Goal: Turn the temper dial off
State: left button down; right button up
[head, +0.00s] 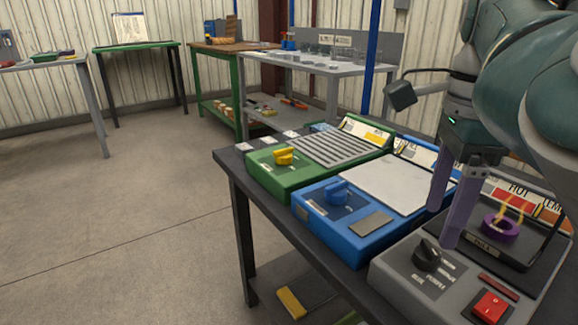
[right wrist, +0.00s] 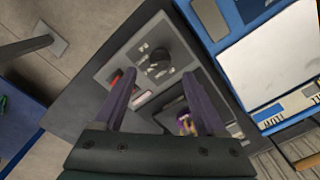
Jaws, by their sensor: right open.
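The temper dial (head: 428,254) is a black knob on the grey heater unit (head: 402,283) at the lower right of the head view. Labels around it include BLUE and PURPLE; its exact pointing is too small to read. The dial also shows in the right wrist view (right wrist: 158,60), just beyond the fingertips. My right gripper (head: 441,226) is open and empty, its fingers pointing down above and close to the dial. I cannot tell whether a finger touches it. A purple ring (head: 501,228) with small flames sits on the unit's dark plate. My left gripper is not in view.
A red switch (head: 489,307) sits on the same unit near the dial. A blue unit (head: 347,223) and a green unit (head: 286,177), each with its own knob, stand to the left on the dark bench. Open floor (head: 120,235) lies left of the bench.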

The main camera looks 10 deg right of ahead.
aim_at(431, 246)
notch_tip(431, 246, down, 6)
jog(key=shift+f+b, duration=0.1)
jog(key=shift+b, duration=0.75)
grip_shut()
